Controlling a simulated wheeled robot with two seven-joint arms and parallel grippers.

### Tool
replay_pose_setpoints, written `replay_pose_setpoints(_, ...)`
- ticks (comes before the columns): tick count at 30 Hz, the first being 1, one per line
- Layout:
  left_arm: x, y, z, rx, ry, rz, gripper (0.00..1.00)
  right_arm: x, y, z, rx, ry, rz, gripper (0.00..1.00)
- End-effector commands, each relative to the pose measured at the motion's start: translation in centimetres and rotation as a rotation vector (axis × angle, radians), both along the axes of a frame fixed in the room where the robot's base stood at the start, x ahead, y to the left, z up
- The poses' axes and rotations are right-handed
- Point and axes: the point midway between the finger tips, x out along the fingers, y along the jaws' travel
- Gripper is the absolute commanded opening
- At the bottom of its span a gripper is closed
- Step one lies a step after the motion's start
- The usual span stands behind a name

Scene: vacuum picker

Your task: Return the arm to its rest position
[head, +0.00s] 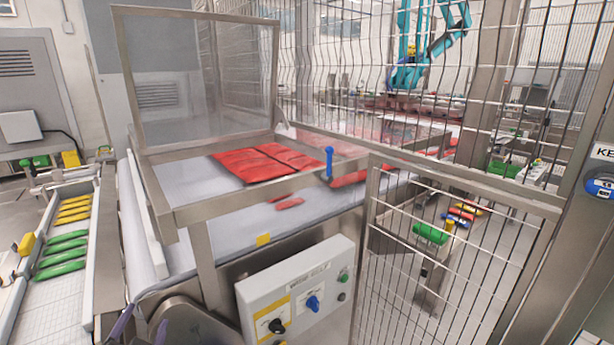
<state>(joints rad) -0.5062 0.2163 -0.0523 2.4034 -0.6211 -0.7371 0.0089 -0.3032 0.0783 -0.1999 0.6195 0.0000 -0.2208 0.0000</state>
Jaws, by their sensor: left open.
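My left gripper (142,324) shows only in part at the bottom edge of the head view, left of centre. Its two purple-tinted fingertips are apart, with nothing seen between them. It is low in front of the conveyor, left of the control box. The rest of that arm is mostly out of the picture. My right gripper is not in view.
A conveyor (235,228) carries red packs (265,162) under a raised clear guard (200,75). A grey control box (297,290) and a wire-mesh gate (450,265) stand close in front. A tray of green and yellow items (48,290) lies left. A teal robot arm (410,75) stands behind mesh.

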Motion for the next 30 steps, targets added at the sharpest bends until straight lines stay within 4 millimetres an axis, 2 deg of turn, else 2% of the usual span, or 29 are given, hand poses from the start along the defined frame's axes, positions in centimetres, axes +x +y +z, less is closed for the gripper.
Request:
replay_pose_setpoints(1,-1.2,0.2,-3.3,-0.112,0.116,0.049,0.74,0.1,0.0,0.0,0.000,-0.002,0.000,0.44)
replay_pose_setpoints(3,-3.1,-0.3,-7.4,-0.245,0.275,0.095,0.74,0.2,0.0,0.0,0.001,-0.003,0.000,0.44)
replay_pose_setpoints(6,-6.1,-1.9,-12.0,-0.390,0.481,0.130,0.74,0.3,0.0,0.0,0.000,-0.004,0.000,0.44)
replay_pose_setpoints(9,-9.2,-4.2,-15.3,-0.502,0.670,0.141,0.74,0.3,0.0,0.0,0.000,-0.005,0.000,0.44)
replay_pose_setpoints(13,-13.5,-7.4,-18.0,-0.614,0.905,0.127,0.74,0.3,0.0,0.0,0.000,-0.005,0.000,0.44)
replay_pose_setpoints(14,-13.8,-7.7,-18.9,-0.623,0.934,0.127,0.74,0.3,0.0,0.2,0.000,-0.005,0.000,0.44)
replay_pose_setpoints(17,-12.9,-7.6,-22.6,-0.614,0.945,0.135,0.74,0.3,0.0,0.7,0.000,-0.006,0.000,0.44)
replay_pose_setpoints(23,-13.2,-7.7,-30.7,-0.606,0.985,0.144,0.74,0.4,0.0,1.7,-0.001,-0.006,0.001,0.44)
replay_pose_setpoints(26,-14.7,-7.5,-35.6,-0.601,1.010,0.150,0.74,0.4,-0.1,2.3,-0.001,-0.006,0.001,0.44)
replay_pose_setpoints(29,-17.6,-7.1,-41.0,-0.593,1.044,0.156,0.74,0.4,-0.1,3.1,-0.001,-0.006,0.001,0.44)
replay_pose_setpoints(30,-19.4,-6.9,-43.1,-0.590,1.059,0.159,0.74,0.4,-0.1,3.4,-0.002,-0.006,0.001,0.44)
